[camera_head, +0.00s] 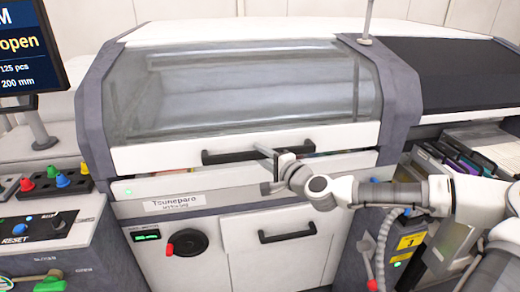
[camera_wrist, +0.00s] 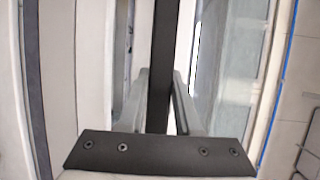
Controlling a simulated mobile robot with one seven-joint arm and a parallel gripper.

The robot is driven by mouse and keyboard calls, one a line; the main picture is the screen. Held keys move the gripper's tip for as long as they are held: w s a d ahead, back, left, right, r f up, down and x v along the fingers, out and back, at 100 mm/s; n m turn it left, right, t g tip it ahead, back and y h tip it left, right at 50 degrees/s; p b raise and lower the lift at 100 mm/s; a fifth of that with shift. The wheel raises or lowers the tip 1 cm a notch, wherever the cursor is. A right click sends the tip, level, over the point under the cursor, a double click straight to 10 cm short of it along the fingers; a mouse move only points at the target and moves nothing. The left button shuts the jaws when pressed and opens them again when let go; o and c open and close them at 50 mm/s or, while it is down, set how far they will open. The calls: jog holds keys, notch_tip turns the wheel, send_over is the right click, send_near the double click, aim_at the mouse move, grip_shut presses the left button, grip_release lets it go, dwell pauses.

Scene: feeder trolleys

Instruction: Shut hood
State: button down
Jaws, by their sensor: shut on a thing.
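The hood (camera_head: 245,90) is a large clear, curved window in a white frame on the grey and white machine. It is low, with a narrow dark gap under its front edge, widest toward the right. Its dark bar handle (camera_head: 228,156) is on the white front edge. My gripper (camera_head: 270,155) is at the right part of this handle. In the wrist view the dark handle bar (camera_wrist: 164,50) runs between the two fingers of my gripper (camera_wrist: 160,100), which are shut on it. Part of the handle is hidden behind the gripper.
A screen (camera_head: 30,45) at the upper left reads "open". Below the hood are a drawer handle (camera_head: 287,234) and a red-black knob (camera_head: 186,243). A control panel (camera_head: 45,228) stands at the left. Feeder slots (camera_head: 470,155) are at the right, near my arm.

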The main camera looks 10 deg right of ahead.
jog(key=shift+s+r+p, duration=0.2)
jog(key=shift+r+p, duration=0.2)
jog(key=shift+r, duration=0.1)
jog(key=shift+s+r+p, duration=0.15)
jog(key=shift+r+p, duration=0.2)
jog(key=shift+r, duration=0.1)
jog(key=c, duration=0.6)
grip_release()
jog(key=b+v, duration=0.6)
jog(key=v, duration=1.1)
jog(key=shift+s+b, duration=0.2)
jog(key=shift+b, duration=0.2)
